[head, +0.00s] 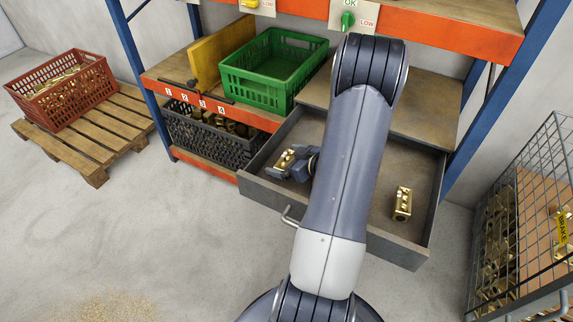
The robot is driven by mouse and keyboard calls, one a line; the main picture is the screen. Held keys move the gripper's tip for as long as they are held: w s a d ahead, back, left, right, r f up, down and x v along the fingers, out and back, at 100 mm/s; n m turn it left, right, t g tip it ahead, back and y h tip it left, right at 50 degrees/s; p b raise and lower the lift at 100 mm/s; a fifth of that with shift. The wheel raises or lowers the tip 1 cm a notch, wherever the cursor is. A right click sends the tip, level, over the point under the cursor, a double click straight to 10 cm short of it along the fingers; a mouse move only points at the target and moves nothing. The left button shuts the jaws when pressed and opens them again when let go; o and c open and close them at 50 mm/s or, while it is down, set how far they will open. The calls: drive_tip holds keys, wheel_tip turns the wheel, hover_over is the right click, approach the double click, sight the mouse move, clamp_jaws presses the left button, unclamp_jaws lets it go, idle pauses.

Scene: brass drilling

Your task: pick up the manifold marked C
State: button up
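A brass manifold (285,159) lies at the left of the open grey drawer (347,227). A second brass manifold (402,204) lies at the drawer's right, apart from my arm. No letter can be read on either, so I cannot tell which is marked C. My gripper (288,165) is low in the drawer, right at the left manifold, with dark finger parts beside it. My arm hides much of the gripper and the drawer's middle. Whether the fingers are open or shut on the manifold is not clear.
A green crate (245,90) stands on the shelf, left of the drawer. A dark crate (205,145) of brass parts sits below it. A red crate (60,100) rests on a pallet (115,125). A wire cage (520,165) of brass parts stands right. The left foreground floor is mostly clear.

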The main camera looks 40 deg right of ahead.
drive_tip(key=c, duration=1.5)
